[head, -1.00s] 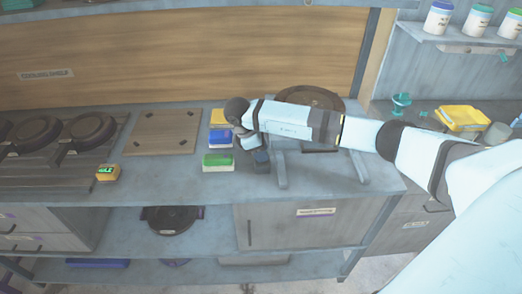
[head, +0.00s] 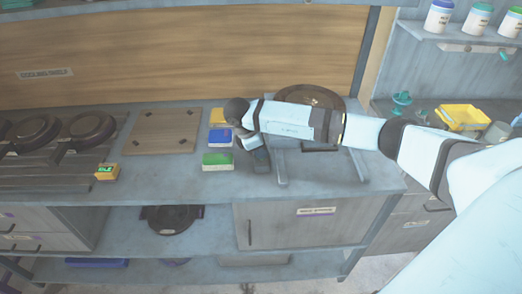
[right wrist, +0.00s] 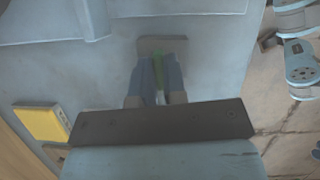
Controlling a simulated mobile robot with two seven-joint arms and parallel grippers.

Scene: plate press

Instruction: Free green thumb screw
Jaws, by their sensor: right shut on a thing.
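The green thumb screw (right wrist: 159,82) shows in the right wrist view as a narrow green strip between the two fingers of my right gripper (right wrist: 157,84). The gripper is shut on it. A small grey plate (right wrist: 163,44) lies just beyond the fingertips. In the head view my right gripper (head: 261,158) points down at the bench beside the left leg of the press frame (head: 281,168). My wrist hides the screw there. My left gripper is not in view.
Yellow, blue (head: 220,138) and green (head: 217,161) blocks stand just left of my gripper. A round dark plate (head: 312,93) is behind my forearm. A wooden board (head: 152,131), a yellow timer (head: 107,172) and dark round plates (head: 88,132) lie further left.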

